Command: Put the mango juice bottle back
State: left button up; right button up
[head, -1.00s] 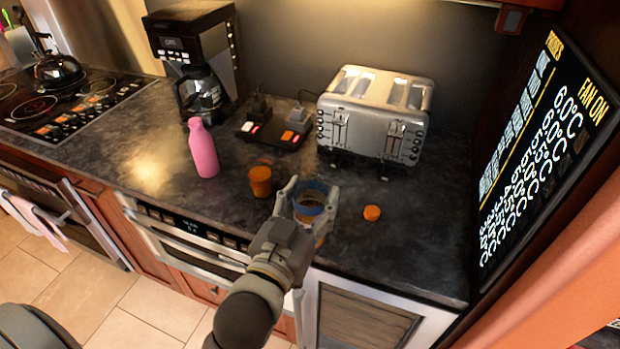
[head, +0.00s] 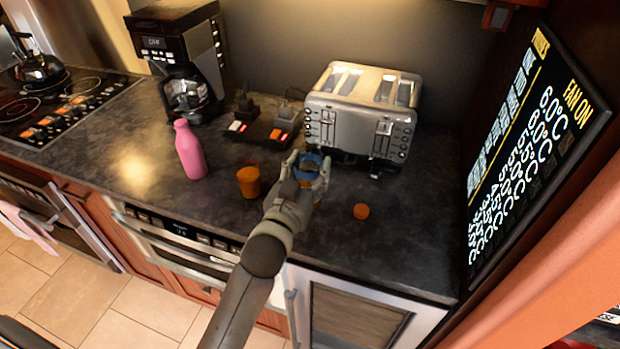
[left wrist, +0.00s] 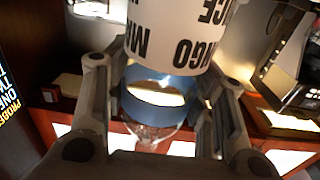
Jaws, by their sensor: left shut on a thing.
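The mango juice bottle (left wrist: 178,35) fills the top middle of the left wrist view. It has a white label with black letters, upside down there, a blue band and a clear end. My left gripper (head: 309,168) is shut on it, with a finger on each side of the blue band; the fingers also show in the left wrist view (left wrist: 155,95). My right gripper is not in view.
A silver toaster (head: 362,115) stands just behind the gripper. An orange cup (head: 249,182) and a pink bottle (head: 190,150) stand to the left. A small orange cap (head: 361,211) lies to the right. The dark counter (head: 400,250) is clear at front right.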

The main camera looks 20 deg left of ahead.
aim_at(310, 182)
pick_arm(q)
jog(key=shift+w+a+f, duration=0.15)
jog(key=shift+w+f, duration=0.85)
jog(key=shift+f, duration=0.15)
notch_tip(310, 182, down, 3)
jog(key=shift+w+r+p, duration=0.1)
jog(key=shift+p, duration=0.45)
jog(key=shift+f, duration=0.3)
jog(key=shift+f, duration=0.15)
jog(key=o, duration=1.3)
